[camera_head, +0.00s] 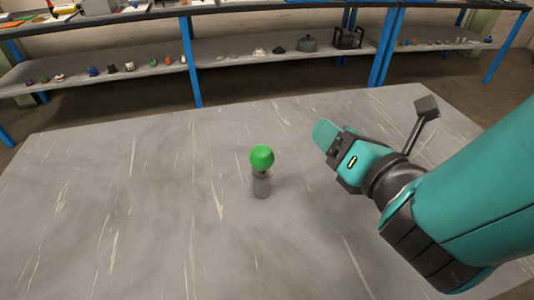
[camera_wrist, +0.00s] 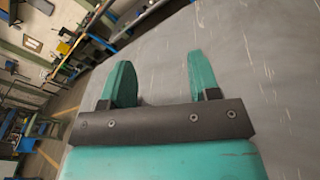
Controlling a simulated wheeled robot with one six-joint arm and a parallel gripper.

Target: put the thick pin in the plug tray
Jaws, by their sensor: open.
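A small upright piece with a green ball on top (camera_head: 262,157) and a grey cylindrical lower part (camera_head: 261,187) stands near the middle of the grey table. It may be the thick pin, but I cannot tell for sure. My gripper (camera_head: 324,134) is in the air above the table, right of this piece and apart from it. In the wrist view my gripper (camera_wrist: 158,68) is open, with two teal fingers apart and nothing between them. The upright piece does not show in the wrist view. I see no plug tray that I can make out in either view.
The grey streaked table (camera_head: 120,200) is otherwise bare, with free room all around the piece. Behind it stands a blue-legged shelf (camera_head: 230,49) with several small items, including a dark grey pot (camera_head: 308,43) and a black crate-like item (camera_head: 348,38).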

